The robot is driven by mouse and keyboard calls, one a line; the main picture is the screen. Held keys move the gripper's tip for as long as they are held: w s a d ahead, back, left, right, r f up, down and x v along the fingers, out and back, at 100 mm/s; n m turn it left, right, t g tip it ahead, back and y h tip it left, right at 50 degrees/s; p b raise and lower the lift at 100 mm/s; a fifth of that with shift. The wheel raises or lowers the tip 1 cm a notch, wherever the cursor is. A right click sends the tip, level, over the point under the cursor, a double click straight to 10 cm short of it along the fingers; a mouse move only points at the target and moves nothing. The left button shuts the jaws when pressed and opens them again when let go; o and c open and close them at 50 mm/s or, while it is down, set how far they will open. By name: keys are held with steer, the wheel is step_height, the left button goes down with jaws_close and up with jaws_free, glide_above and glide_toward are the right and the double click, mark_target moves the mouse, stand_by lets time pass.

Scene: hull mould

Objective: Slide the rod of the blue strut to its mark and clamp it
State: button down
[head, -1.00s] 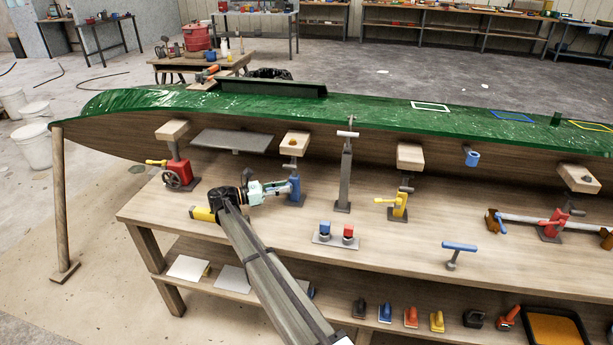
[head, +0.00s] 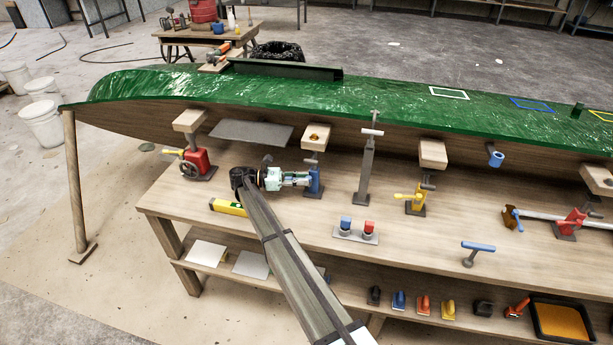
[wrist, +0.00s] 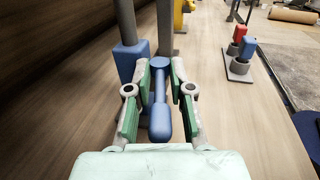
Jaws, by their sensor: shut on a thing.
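The blue strut (head: 315,180) stands on the bench under the hull, with a wooden pad (head: 315,137) above it. In the wrist view its blue body (wrist: 129,62) and grey rod (wrist: 125,20) are at upper left. A blue clamp handle (wrist: 159,110) points back toward my wrist. My gripper (wrist: 160,72) has its green-padded fingers closed around this handle, one on each side. In the head view my gripper (head: 306,179) reaches the strut from the left. I cannot make out the mark on the rod.
A grey post (head: 365,170) and a yellow strut (head: 416,203) stand to the right. A red strut (head: 196,162) stands to the left. A block with blue and red knobs (head: 357,233) and a yellow level (head: 228,207) lie nearer the front.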

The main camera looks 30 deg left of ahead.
steer(key=shift+d, duration=0.1)
steer(key=c, duration=1.2)
jaws_free()
steer(key=shift+c, duration=0.2)
steer(key=shift+d+f+b, duration=0.2)
steer(key=shift+b, duration=0.55)
